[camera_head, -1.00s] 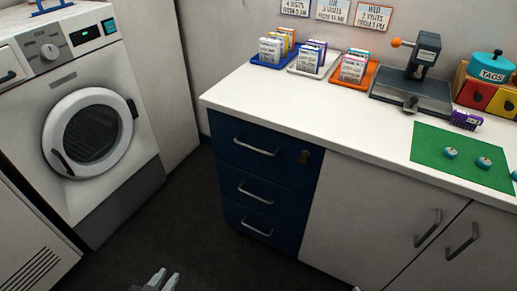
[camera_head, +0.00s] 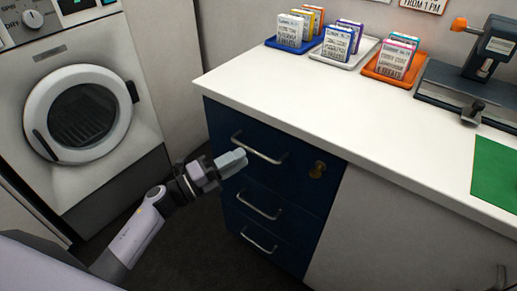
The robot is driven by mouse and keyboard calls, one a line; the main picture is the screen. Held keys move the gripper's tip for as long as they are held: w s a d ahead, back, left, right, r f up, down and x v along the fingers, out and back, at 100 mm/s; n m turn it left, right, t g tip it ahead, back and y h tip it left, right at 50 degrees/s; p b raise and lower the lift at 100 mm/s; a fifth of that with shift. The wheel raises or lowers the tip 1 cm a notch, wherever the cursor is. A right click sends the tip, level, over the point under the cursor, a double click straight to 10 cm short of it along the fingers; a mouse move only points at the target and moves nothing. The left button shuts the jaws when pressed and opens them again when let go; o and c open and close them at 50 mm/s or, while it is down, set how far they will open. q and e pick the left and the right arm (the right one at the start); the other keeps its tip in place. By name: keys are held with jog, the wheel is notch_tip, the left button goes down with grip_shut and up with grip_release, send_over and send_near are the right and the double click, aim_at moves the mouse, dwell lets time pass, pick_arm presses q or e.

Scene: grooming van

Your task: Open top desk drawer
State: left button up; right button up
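The top desk drawer (camera_head: 285,177) is the upper of three dark blue drawer fronts under the white counter. It is shut, flush with the cabinet. Its silver bar handle (camera_head: 258,148) runs across the front. My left gripper (camera_head: 236,160) reaches in from the lower left, its pale fingertips in front of the drawer, just below and left of the handle. The fingers overlap in this view, so their gap cannot be judged. Nothing shows held, and whether they touch the handle is unclear. A brass lock (camera_head: 317,170) sits at the drawer's right. My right gripper is out of view.
The white counter (camera_head: 290,95) overhangs the drawers. It carries blue, white and orange trays (camera_head: 390,75) of packets, a grey press (camera_head: 485,65) and a green mat (camera_head: 495,170). A washer-like machine (camera_head: 80,110) stands left. Dark floor (camera_head: 190,240) is free before the drawers.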

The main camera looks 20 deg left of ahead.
aim_at(253, 149)
pick_arm(q)
jog(key=x, duration=0.5)
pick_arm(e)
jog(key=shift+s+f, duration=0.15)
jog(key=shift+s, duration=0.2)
pick_arm(q)
grip_shut()
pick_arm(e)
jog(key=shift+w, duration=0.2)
